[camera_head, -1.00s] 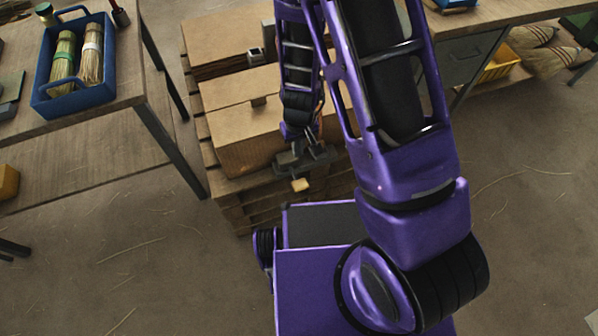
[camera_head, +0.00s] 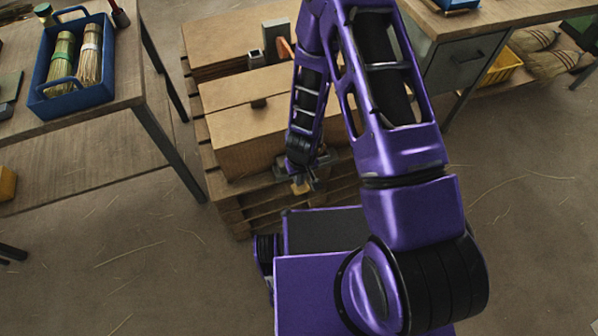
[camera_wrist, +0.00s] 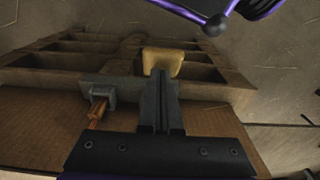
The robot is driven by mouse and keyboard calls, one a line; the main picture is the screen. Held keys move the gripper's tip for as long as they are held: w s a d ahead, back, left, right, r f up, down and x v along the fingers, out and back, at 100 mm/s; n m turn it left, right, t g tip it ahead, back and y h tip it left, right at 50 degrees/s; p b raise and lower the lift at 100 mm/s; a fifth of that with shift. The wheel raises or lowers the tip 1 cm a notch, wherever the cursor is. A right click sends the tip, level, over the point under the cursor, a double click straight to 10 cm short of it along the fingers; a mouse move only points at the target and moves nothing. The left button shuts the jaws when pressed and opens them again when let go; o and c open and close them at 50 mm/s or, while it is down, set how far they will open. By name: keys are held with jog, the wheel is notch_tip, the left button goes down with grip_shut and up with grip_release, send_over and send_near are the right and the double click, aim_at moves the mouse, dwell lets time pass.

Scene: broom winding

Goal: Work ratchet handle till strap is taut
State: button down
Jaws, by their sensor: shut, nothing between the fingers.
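A yellow block-like grip (camera_wrist: 163,61), likely the end of the ratchet handle, shows just beyond my fingertips in the wrist view. The strap's tension cannot be judged. My fingers hide part of the ratchet.
Cardboard boxes (camera_head: 235,140) stand on a wooden pallet (camera_head: 235,215). A blue tray (camera_head: 101,92) with broom heads is on the left table (camera_head: 136,60). A workbench (camera_head: 480,20) is at the upper right. The floor at right is clear.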

aim_at(304, 192)
jog(key=shift+f, duration=0.1)
dwell(0.3)
jog(key=s+f+b, duration=0.1)
jog(key=f+b, duration=0.1)
jog(key=b, duration=0.1)
jog(key=s+f+b, duration=0.1)
jog(key=f+b, duration=0.1)
jog(key=shift+s+d, duration=0.3)
jog(key=shift+d, duration=0.1)
jog(key=shift+s+d+f+b, duration=0.1)
jog(key=shift+s+f+b, duration=0.2)
jog(key=shift+f+b, duration=0.55)
jog(key=shift+s+d+f+b, duration=0.1)
jog(key=shift+s+f+b, duration=0.2)
jog(key=shift+f+b, duration=0.55)
